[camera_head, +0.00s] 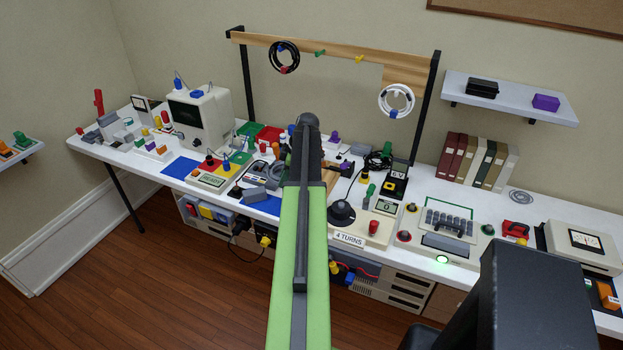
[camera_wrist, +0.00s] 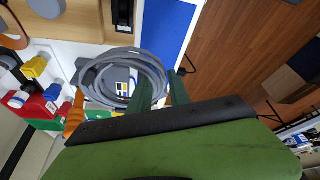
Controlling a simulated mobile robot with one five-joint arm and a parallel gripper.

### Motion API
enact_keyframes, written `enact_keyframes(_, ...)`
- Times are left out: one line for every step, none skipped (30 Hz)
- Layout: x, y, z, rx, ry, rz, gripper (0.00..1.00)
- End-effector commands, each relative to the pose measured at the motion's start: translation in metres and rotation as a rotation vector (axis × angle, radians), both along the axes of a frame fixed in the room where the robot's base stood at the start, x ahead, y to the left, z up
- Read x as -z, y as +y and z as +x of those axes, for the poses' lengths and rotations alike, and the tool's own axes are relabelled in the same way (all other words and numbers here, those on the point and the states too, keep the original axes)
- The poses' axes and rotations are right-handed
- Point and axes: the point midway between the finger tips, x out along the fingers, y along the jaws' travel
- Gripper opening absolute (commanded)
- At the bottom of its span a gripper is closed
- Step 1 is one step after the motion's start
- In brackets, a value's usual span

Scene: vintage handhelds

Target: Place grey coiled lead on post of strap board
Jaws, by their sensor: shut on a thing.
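The grey coiled lead (camera_wrist: 88,75) is a flat ring of several turns at the upper middle of the wrist view. My gripper (camera_wrist: 160,80) has its two green fingers at the ring's near right side and is shut on it. Things on the bench show through the ring. In the head view, my arm hides the gripper. A wooden board (camera_head: 332,174) lies partly hidden beside my arm in the head view. A wooden rail (camera_head: 340,50) with coloured pegs stands behind. I cannot tell which is the strap board, or see the lead on a post.
A black coil (camera_head: 271,57) and a white coil (camera_head: 383,101) hang on the rail. Another grey coil (camera_head: 522,196) lies at the bench's right. The box marked 4 TURNS (camera_head: 370,229) and the keyed device (camera_head: 441,228) stand right of my arm. The bench is crowded.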

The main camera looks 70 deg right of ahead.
Motion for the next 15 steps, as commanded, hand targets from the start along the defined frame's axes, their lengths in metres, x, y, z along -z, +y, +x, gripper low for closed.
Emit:
enact_keyframes(-0.007,-0.031,-0.002,-0.022,-0.002,0.003,0.00)
enact_keyframes(-0.010,-0.045,-0.007,-0.033,-0.003,0.006,0.00)
enact_keyframes(-0.013,-0.062,-0.013,-0.044,-0.005,0.009,0.00)
enact_keyframes(-0.016,-0.074,-0.019,-0.048,-0.007,0.013,0.00)
enact_keyframes(-0.018,-0.085,-0.025,-0.045,-0.008,0.016,0.00)
enact_keyframes(-0.021,-0.099,-0.033,-0.035,-0.008,0.019,0.00)
enact_keyframes(-0.022,-0.106,-0.040,-0.024,-0.009,0.022,0.00)
enact_keyframes(-0.023,-0.112,-0.045,-0.014,-0.009,0.021,0.00)
enact_keyframes(-0.025,-0.118,-0.053,-0.002,-0.009,0.022,0.00)
enact_keyframes(-0.026,-0.122,-0.059,0.005,-0.009,0.022,0.00)
enact_keyframes(-0.027,-0.122,-0.064,0.012,-0.010,0.021,0.00)
enact_keyframes(-0.028,-0.123,-0.069,0.019,-0.009,0.022,0.00)
enact_keyframes(-0.028,-0.124,-0.072,0.023,-0.010,0.021,0.00)
enact_keyframes(-0.028,-0.124,-0.074,0.026,-0.010,0.021,0.00)
enact_keyframes(-0.028,-0.125,-0.076,0.028,-0.010,0.021,0.00)
